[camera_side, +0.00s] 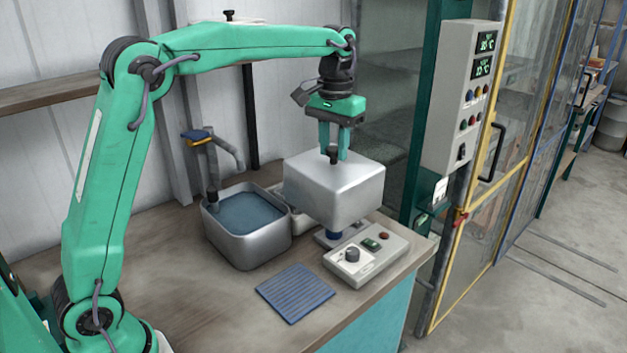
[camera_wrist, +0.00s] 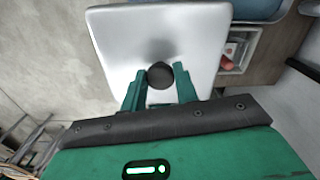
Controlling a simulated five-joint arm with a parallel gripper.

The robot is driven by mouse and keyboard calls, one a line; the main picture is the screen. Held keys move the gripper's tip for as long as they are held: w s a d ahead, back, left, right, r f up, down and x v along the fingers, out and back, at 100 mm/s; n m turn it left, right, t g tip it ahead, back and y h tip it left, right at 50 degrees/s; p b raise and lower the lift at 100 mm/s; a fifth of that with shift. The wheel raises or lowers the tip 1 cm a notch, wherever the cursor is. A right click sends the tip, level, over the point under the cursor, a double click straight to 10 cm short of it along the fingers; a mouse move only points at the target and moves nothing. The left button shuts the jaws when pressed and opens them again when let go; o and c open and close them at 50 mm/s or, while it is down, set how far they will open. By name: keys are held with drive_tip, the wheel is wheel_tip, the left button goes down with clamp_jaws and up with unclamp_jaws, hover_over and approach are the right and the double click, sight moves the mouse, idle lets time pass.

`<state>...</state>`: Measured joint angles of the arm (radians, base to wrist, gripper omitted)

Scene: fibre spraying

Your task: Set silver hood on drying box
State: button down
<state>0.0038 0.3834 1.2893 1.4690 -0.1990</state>
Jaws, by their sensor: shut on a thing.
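The silver hood (camera_side: 335,187) is a brushed-metal box shape with rounded edges and a black knob on top. My gripper (camera_side: 333,152) is shut on that knob from above, and the hood hangs level, raised above the bench. In the wrist view my fingers (camera_wrist: 160,88) flank the knob over the hood's top face (camera_wrist: 130,40). A pale grey box edge (camera_side: 299,222) shows behind the hood's lower left side; it may be the drying box, but the hood hides most of it.
A metal basin of bluish liquid (camera_side: 243,225) stands close left of the hood. A control unit with a dial (camera_side: 366,254) sits in front right. A ribbed blue mat (camera_side: 295,292) lies at the front. A panel post (camera_side: 461,95) rises at right. The bench's left front is clear.

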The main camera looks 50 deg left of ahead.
drive_tip(key=w+a, duration=0.3)
drive_tip(key=a, duration=0.7)
drive_tip(key=w+a, duration=0.3)
drive_tip(key=a, duration=0.8)
drive_tip(key=shift+w, duration=0.4)
drive_tip(key=shift+a+f, duration=0.1)
drive_tip(key=shift+f, duration=0.1)
wheel_tip(320, 180, down, 10)
drive_tip(key=shift+r, duration=0.2)
drive_tip(key=shift+f, duration=0.6)
drive_tip(key=c, duration=1)
unclamp_jaws()
drive_tip(key=shift+r, duration=0.1)
